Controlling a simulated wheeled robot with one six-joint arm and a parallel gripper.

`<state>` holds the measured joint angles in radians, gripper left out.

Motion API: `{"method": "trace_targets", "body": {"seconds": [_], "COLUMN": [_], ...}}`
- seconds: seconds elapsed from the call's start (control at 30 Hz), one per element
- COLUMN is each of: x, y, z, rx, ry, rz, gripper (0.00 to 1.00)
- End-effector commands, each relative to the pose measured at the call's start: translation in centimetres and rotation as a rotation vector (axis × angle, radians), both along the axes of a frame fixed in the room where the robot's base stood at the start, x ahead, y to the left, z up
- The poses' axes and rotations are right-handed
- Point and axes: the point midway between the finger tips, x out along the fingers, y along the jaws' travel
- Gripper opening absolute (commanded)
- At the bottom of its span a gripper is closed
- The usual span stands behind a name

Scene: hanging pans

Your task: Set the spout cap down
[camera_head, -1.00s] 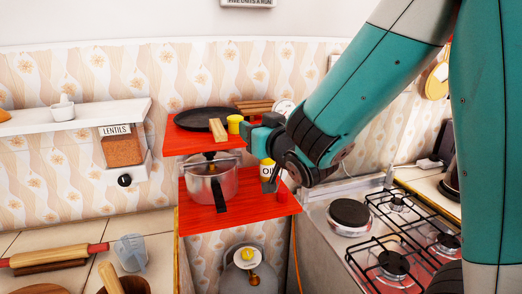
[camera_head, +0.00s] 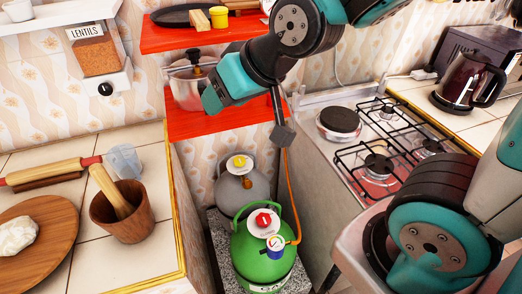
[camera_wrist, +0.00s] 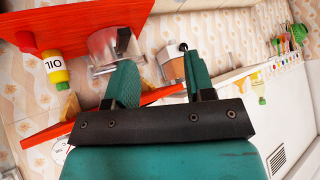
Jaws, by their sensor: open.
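My gripper (camera_head: 214,98) is in front of the red shelf unit, close to the steel pot (camera_head: 187,92). In the wrist view my gripper (camera_wrist: 160,62) has its two teal fingers spread apart, and I see nothing held between them.
The red lower shelf (camera_head: 215,128) is mostly free at its front. The lentils dispenser (camera_head: 95,56) hangs to the left. Below stand a green gas cylinder (camera_head: 250,262) and a grey one (camera_head: 232,188). The stove (camera_head: 350,160) is on the right.

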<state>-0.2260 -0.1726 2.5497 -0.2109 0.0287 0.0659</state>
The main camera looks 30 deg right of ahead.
Motion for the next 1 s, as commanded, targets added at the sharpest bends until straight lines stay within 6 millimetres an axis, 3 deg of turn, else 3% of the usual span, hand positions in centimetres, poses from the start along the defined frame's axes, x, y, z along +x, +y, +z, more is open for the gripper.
{"method": "trace_targets", "body": {"seconds": [0.1, 0.3, 0.37, 0.43, 0.53, 0.67, 0.77, 1.0], "x": [-5.3, -12.1, -13.2, -13.9, -14.3, -13.6, -11.4, -0.9], "y": [1.8, 2.5, 2.4, 2.0, 1.9, 1.9, 2.1, 0.7], "z": [-0.7, -0.8, -0.8, -0.7, -0.7, -0.3, 1.2, 8.0], "rx": [-0.038, -0.119, -0.135, -0.148, -0.154, -0.154, -0.155, -0.139], "ry": [0.199, 0.426, 0.460, 0.485, 0.498, 0.502, 0.525, 0.637], "rz": [0.164, 0.379, 0.414, 0.439, 0.450, 0.431, 0.359, -0.055], "gripper": [0.49, 0.49, 0.51, 0.67, 0.69, 0.69, 0.69, 0.69]}}
